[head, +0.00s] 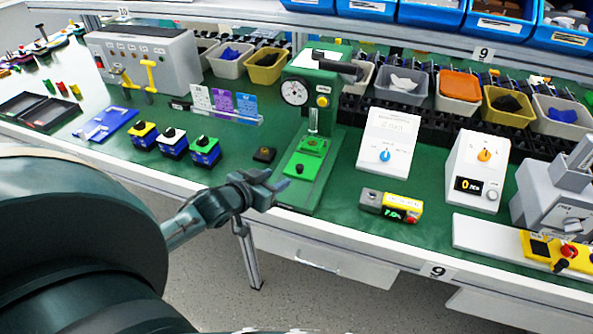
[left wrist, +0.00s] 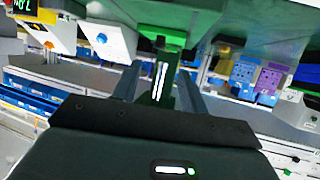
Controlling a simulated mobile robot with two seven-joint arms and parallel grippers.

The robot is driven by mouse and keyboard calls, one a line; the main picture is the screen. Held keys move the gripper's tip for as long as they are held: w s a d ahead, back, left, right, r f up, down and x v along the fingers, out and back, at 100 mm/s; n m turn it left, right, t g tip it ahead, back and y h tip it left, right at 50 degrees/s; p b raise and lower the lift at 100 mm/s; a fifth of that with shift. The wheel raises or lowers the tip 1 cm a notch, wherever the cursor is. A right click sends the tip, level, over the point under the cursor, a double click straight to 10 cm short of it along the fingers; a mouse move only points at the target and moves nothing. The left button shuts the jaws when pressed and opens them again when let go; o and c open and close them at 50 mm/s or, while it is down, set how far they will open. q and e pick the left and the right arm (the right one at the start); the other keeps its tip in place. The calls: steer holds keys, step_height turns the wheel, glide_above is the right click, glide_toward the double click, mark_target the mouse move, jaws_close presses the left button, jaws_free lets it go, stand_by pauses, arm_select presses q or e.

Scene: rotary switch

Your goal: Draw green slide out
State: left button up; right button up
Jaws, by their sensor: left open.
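A green press (head: 298,130) with a round dial and a dark lever stands on the green bench top. A bright green slide-like piece (head: 312,147) sits low on it, above its base plate (head: 302,190). My left gripper (head: 279,181) is open at the front left edge of that base. In the left wrist view, my two fingers (left wrist: 158,85) stand on either side of a narrow green part (left wrist: 165,65) with a bright white stripe. I cannot tell whether they touch it. My right gripper is not in view.
A small black block (head: 264,154) lies just left of the press. A white box with a blue knob (head: 387,140) and a small yellow-grey box (head: 390,206) stand to the right. Three button boxes (head: 173,144) stand left. The bench's front edge runs below my gripper.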

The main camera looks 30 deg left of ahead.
mark_target(298, 169)
arm_select(q)
steer(key=x, duration=1.1)
steer(key=shift+d+f+b, duration=0.1)
steer(key=shift+d+b, duration=0.05)
steer(key=shift+b, duration=0.25)
steer(key=shift+s, duration=0.1)
jaws_close()
